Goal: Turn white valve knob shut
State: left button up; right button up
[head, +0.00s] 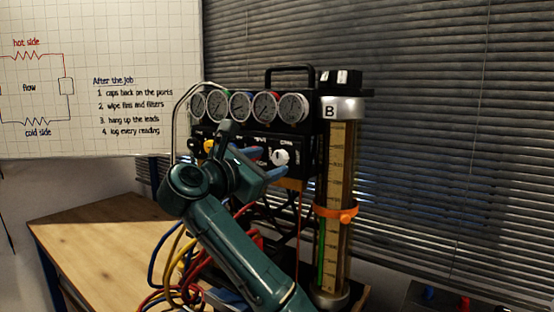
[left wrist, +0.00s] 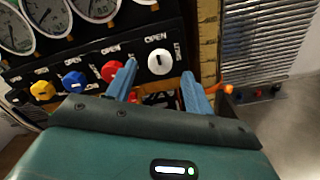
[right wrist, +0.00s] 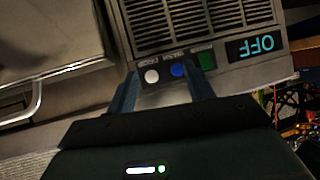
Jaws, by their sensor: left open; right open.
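The white valve knob (left wrist: 160,62) is on the black gauge panel, with OPEN printed at its upper left and SHUT at its right. Its dark mark stands roughly upright in the left wrist view. My left gripper (left wrist: 159,71) is open, with its blue fingertips on either side of the knob's lower part; I cannot tell whether they touch it. In the head view the knob (head: 281,157) shows at the tips of my left gripper (head: 283,163). My right gripper (right wrist: 162,72) is open and empty in front of a grey unit.
Red (left wrist: 112,71), blue (left wrist: 74,81) and yellow (left wrist: 42,91) knobs sit left of the white one. Several gauges (head: 265,107) are above. The glass column (head: 338,180) stands close at right. Hoses hang below. The grey unit has an OFF display (right wrist: 256,45).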

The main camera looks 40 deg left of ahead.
aim_at(277, 158)
pick_arm(q)
jog(key=shift+w+a, duration=0.2)
jog(key=shift+w, duration=1.9)
jog(key=shift+c, duration=0.2)
jog(key=c, duration=0.9)
